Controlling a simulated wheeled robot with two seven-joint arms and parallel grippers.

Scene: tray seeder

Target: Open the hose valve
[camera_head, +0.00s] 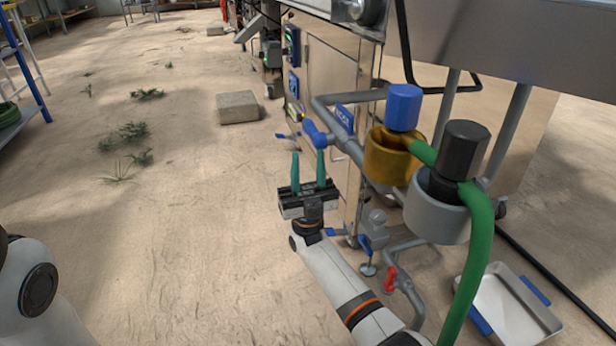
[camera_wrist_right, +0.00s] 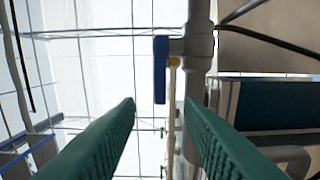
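A blue valve handle (camera_head: 315,133) sits on a grey pipe at the machine's left side. In the right wrist view the blue handle (camera_wrist_right: 160,70) stands upright beside the grey pipe (camera_wrist_right: 199,45), ahead of the fingertips. My right gripper (camera_head: 308,153) is open, with its green fingers pointing up just below the blue handle. The fingers (camera_wrist_right: 160,105) are apart and nothing is gripped. I cannot tell whether the fingertips touch the handle. Of my left arm only a white part shows at the lower left; its gripper is out of view.
A green hose (camera_head: 480,250) runs down from the pump units at right. A red valve handle (camera_head: 390,279) and a small blue lever (camera_head: 365,245) sit lower on the pipes. A metal tray (camera_head: 545,316) lies at right.

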